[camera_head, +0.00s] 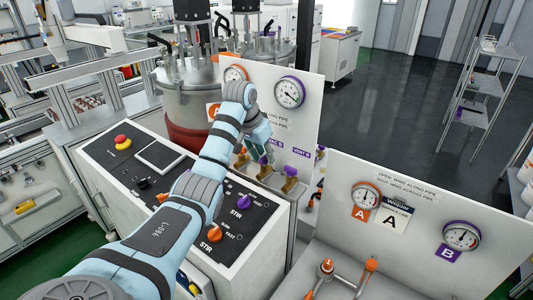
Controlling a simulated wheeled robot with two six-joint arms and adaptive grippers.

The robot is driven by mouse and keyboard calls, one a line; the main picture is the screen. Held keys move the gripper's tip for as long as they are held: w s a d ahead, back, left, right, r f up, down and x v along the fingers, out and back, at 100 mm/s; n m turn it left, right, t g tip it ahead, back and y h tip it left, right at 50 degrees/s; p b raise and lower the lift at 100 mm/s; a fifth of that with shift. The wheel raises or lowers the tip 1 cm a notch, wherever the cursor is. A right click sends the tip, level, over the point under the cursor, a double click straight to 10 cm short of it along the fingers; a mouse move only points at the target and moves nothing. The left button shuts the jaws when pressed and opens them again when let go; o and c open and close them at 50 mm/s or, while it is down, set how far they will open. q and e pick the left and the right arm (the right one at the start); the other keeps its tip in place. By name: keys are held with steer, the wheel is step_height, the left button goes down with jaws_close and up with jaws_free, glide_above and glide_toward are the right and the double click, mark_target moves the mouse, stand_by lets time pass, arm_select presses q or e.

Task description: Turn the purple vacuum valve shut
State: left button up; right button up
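My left arm reaches across the control box to the white upright panel (303,112). My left gripper (262,158) points down in front of the panel, close to a row of brass valves; whether its fingers are open or shut is too small to tell. A brass valve (265,172) stands just below the gripper, under a purple label partly covered by it. Another brass valve (290,184) stands to its right, under a purple label reading VENT B (301,152). I cannot tell whether the gripper touches a valve, nor see the purple valve's handle clearly. My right gripper is not in view.
A purple-rimmed gauge (289,92) is on the panel. The control box has a purple knob (244,201), an orange knob (214,234) and a red stop button (122,141). A second panel (415,255) with gauges stands right. Steel tanks (190,85) stand behind.

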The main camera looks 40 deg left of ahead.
arm_select(q)
steer(key=shift+w+f, duration=0.1)
steer(key=shift+f, duration=0.05)
steer(key=shift+c, duration=1.1)
steer(key=shift+s, duration=0.2)
jaws_close()
